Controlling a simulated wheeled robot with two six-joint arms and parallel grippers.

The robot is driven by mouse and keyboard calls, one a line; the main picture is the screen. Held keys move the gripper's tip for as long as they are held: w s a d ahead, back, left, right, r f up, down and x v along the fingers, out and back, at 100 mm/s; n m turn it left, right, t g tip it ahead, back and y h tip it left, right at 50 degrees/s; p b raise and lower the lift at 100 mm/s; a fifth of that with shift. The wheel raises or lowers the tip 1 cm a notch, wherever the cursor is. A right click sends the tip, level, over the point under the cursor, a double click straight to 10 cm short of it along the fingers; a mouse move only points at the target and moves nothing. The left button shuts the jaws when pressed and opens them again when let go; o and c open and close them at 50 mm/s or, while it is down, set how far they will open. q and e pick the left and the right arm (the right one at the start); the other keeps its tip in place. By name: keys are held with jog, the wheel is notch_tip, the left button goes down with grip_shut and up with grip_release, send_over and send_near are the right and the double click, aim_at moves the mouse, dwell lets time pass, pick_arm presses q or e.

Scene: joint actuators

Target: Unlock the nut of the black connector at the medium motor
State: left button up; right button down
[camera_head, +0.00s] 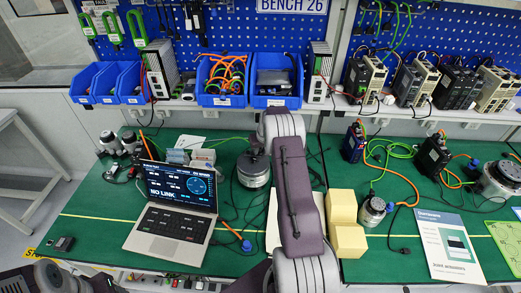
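Silver round motors of different sizes stand on the green bench mat. One motor (253,172) is left of my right arm, a smaller one (372,214) is right of the yellow blocks, and a larger one (502,181) is at the right edge. By size the first looks like the medium motor, with a dark part on top. Its black connector and nut are too small to make out. My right arm (296,195) rises through the middle, close to that motor. Its gripper fingers cannot be made out. My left arm (50,278) shows at the bottom left; its gripper does not show.
An open laptop (171,213) stands left, with a loose orange cable (238,238) beside it. Yellow blocks (343,207) and a booklet (449,247) are right of my arm. Drive units (433,155) and blue bins (276,80) stand behind.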

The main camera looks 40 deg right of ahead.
jog(key=shift+d+f+n+y+b, duration=0.15)
jog(key=shift+n+y+b, duration=0.1)
jog(key=shift+n+b, duration=0.5)
jog(key=shift+f+n+y+b, duration=0.1)
jog(key=shift+n+y+b, duration=0.15)
jog(key=shift+n+b, duration=0.5)
jog(key=shift+d+r+n+y+b, duration=0.15)
jog(key=shift+n+y+b, duration=0.35)
jog(key=shift+n+b, duration=0.45)
jog(key=shift+r+n+y, duration=0.15)
jog(key=shift+n+y, duration=0.15)
jog(key=shift+n, duration=0.45)
jog(key=shift+d+n+y+p, duration=0.1)
jog(key=shift+n+y+p, duration=0.45)
jog(key=shift+n, duration=0.65)
jog(key=c, duration=1.4)
grip_release()
